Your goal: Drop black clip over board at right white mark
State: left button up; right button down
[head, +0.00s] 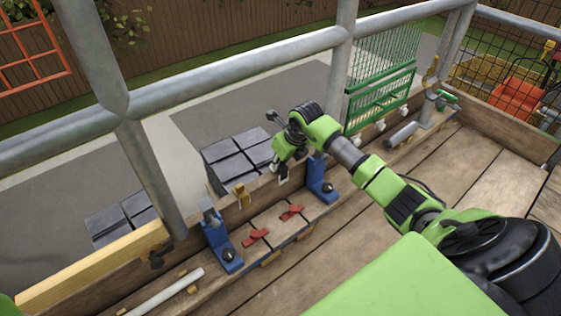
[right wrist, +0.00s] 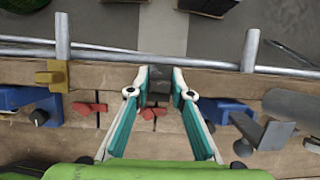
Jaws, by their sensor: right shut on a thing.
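My right gripper (head: 284,172) hangs over the upright wooden board (head: 230,212) at the deck's edge, between two blue brackets. In the right wrist view the right gripper (right wrist: 158,82) is shut on the black clip (right wrist: 158,88), a small dark block between its fingertips. The clip is in line with the board (right wrist: 110,78); whether it touches the board I cannot tell. In the head view the clip is too small to make out clearly. I cannot make out a white mark on the board. My left gripper is out of view.
A yellow clip (head: 243,195) sits on the board, left of the gripper. Blue brackets (head: 217,237) (head: 322,180) stand either side, with red pieces (head: 255,237) (head: 291,212) between. Grey guard rails (head: 235,70) run beyond. The deck planks (head: 330,225) are largely clear.

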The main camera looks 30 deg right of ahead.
jog(key=shift+s+f, duration=0.25)
jog(key=shift+f, duration=0.55)
jog(key=c, duration=1.7)
grip_release()
jog(key=shift+a, duration=0.1)
jog(key=shift+w+a+f, duration=0.1)
jog(key=shift+w+f, duration=0.05)
jog(key=shift+f, duration=0.2)
jog(key=shift+r+g, duration=0.1)
jog(key=shift+g, duration=0.2)
jog(key=shift+s+r, duration=0.2)
jog(key=v, duration=1.2)
jog(key=shift+w+r, duration=0.2)
jog(key=shift+w, duration=0.1)
